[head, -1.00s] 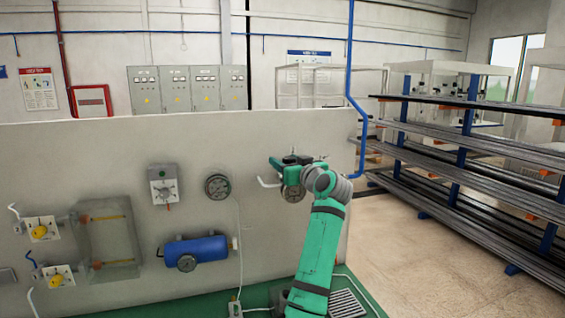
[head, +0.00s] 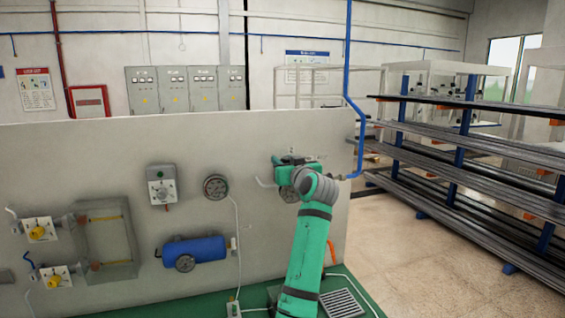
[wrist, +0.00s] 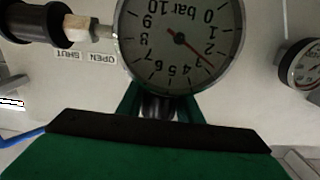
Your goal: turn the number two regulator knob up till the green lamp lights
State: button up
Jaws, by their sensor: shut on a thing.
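My gripper (wrist: 160,106) is shut on a dark knob (wrist: 158,110) below a round gauge in the wrist view; the hand hides most of the knob. The gauge (wrist: 160,22) appears upside down, marked in bar, its red needle between 2 and 3. In the head view my gripper (head: 288,172) is at the regulator on the right of the panel, largely covering it. I cannot read a number on the regulator. A grey box (head: 162,192) on the panel has a small green lamp (head: 162,172) on top, dark-looking; I cannot tell for sure that it is unlit.
A second gauge (head: 216,186) is left of my gripper; a blue cylinder (head: 195,249) is lower. Yellow-knobbed valves (head: 40,232) are at the panel's left. A black fitting (wrist: 30,22) and another gauge (wrist: 301,64) flank the hand. A pipe rack (head: 460,150) stands right, with clear floor.

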jog(key=shift+w+r, duration=0.1)
jog(key=o, duration=1)
jog(key=shift+a, duration=0.3)
jog(key=shift+o, duration=0.2)
jog(key=shift+d, duration=0.2)
jog(key=v, duration=1.1)
jog(key=shift+w, duration=0.1)
